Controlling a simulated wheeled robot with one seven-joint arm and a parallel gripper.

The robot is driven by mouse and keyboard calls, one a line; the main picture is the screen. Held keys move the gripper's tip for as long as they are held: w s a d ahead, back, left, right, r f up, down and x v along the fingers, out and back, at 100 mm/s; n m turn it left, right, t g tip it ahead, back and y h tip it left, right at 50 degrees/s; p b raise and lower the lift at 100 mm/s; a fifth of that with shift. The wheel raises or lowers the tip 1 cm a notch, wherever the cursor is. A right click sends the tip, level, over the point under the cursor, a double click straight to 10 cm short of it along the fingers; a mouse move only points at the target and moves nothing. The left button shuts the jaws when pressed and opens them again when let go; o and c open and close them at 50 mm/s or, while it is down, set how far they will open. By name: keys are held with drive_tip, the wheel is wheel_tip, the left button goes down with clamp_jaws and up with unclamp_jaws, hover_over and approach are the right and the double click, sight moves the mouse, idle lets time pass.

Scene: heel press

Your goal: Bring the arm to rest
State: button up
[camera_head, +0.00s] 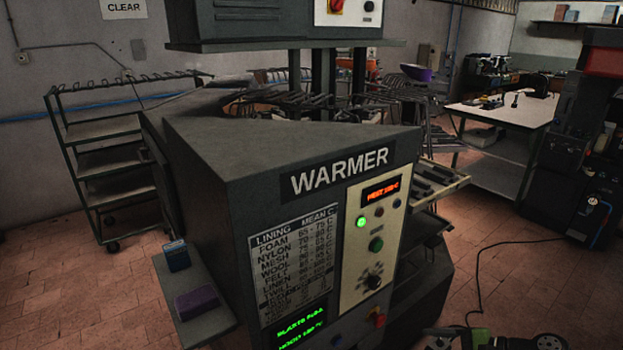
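Dark and green parts (478,335) show at the bottom edge, right of the warmer. They may belong to my arm, but the picture cuts them off. I cannot make out two fingertips there or anything held. The warmer (225,180), a dark grey cabinet, stands large in the middle. Its front panel (372,235) has a lit green lamp, a red display and a knob. A chart of linings and temperatures (295,255) is on its front, above a green text screen (302,328).
A side shelf (215,322) on the warmer's left holds a blue box (176,256) and a purple block (196,302). A wheeled rack (100,128) stands back left, a workbench (505,118) back right. A dark machine (570,150) and a floor cable (478,290) are right.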

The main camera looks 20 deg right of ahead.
drive_tip(key=a+r+n+g+h, duration=0.3)
drive_tip(key=a+r+n, duration=0.2)
drive_tip(key=a, duration=0.3)
drive_tip(key=a+r+n+g+h, duration=0.3)
drive_tip(key=a+r+n+g, duration=0.15)
drive_tip(key=a, duration=0.45)
drive_tip(key=s+a+r+n+t+h, duration=0.1)
drive_tip(key=s+a+r+n+t, duration=0.1)
drive_tip(key=s, duration=0.4)
drive_tip(key=s+a+r+n+t+h, duration=0.1)
drive_tip(key=s+a+r+n+t, duration=0.1)
drive_tip(key=s+a+r+n, duration=0.2)
drive_tip(key=shift+s+r+n+h, duration=0.4)
drive_tip(key=shift+s+r+n, duration=0.45)
drive_tip(key=shift+s+n, duration=0.1)
